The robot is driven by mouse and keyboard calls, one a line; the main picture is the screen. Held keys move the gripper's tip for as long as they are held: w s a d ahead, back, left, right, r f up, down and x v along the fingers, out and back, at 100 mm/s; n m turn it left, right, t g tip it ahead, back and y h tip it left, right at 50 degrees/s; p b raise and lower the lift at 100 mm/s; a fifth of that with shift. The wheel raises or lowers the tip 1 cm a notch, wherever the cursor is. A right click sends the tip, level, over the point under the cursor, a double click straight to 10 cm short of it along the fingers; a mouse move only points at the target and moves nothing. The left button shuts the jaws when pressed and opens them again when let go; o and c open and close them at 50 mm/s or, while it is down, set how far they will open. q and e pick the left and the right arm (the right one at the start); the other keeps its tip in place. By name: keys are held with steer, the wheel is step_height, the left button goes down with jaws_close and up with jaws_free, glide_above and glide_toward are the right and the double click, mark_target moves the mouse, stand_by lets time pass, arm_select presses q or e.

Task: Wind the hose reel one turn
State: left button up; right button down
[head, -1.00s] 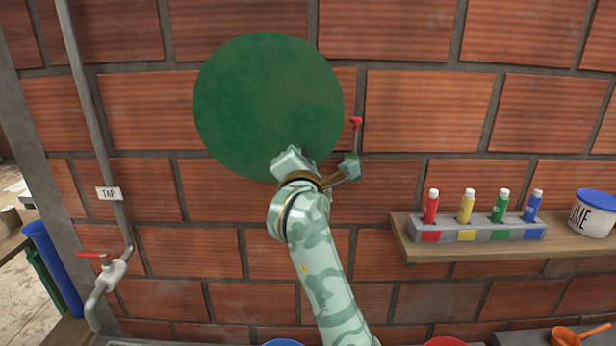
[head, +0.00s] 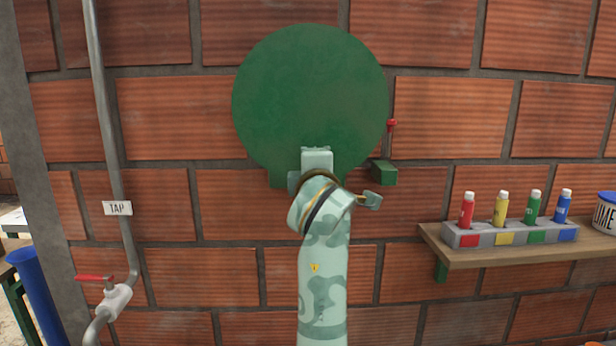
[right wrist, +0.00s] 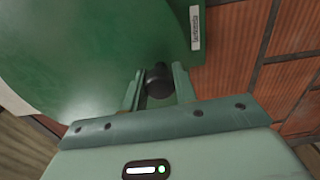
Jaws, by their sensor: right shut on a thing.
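The hose reel (head: 310,90) shows as a large round green disc on the brick wall in the head view. It also fills the upper left of the right wrist view (right wrist: 85,55). My right gripper (right wrist: 155,88) is shut on a dark round knob (right wrist: 158,78), the crank handle, in front of the disc. In the head view my right gripper (head: 317,162) is at the disc's lower edge, and its own body hides the knob and the fingertips. My left gripper is in neither view.
A small red-tipped lever (head: 391,126) and a green block (head: 383,172) sit by the disc's right edge. A tap pipe with a red handle (head: 95,278) runs at left. A shelf (head: 500,252) with coloured bottles and a tub (head: 606,212) is at right.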

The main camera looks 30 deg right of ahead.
steer(key=shift+w+a+f, duration=0.1)
steer(key=shift+a+f, duration=0.05)
stand_by(0.3)
steer(key=c, duration=1.1)
jaws_free()
